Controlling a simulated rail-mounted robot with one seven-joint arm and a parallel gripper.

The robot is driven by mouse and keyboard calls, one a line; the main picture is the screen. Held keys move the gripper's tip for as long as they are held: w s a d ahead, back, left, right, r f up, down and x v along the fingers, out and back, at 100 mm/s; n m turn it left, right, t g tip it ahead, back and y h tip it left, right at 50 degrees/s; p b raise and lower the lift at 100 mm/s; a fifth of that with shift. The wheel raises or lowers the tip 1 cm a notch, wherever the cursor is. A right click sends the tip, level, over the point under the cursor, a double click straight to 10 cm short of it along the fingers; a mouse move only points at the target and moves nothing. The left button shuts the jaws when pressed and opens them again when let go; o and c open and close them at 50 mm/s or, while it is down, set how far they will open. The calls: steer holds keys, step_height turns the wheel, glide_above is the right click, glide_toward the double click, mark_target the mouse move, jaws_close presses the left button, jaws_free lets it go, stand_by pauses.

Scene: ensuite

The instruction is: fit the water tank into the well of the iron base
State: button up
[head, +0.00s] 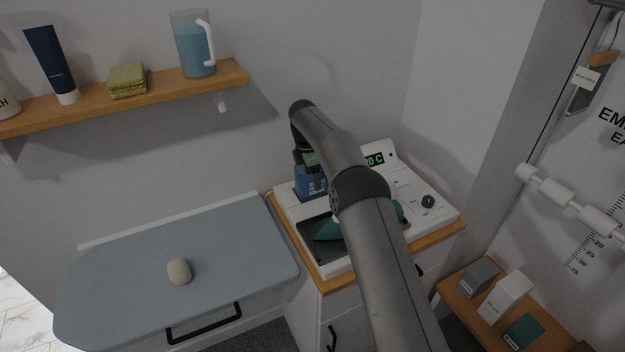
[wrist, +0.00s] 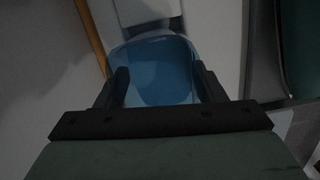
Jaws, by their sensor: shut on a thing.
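The blue water tank (head: 312,184) is at the back left of the white iron base (head: 288,203), partly behind my arm. My gripper (head: 308,166) is above it. In the wrist view the tank (wrist: 162,72) fills the space between the two dark fingers of my gripper (wrist: 163,88), which is shut on it. The well is hidden by the tank and arm. I cannot tell whether the tank's bottom is in the well or above it. A teal iron (head: 328,231) lies on the dark plate of the base, partly behind my arm.
The base stands on a wood-topped cabinet (head: 445,235) against the wall. To its left is a blue-grey board (head: 230,255) with a beige stone-like object (head: 179,272). A shelf (head: 150,98) holds a jug (head: 193,50). Boxes (head: 506,297) stand at lower right.

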steer(key=shift+w+f, duration=0.1)
steer(key=shift+f, duration=1.45)
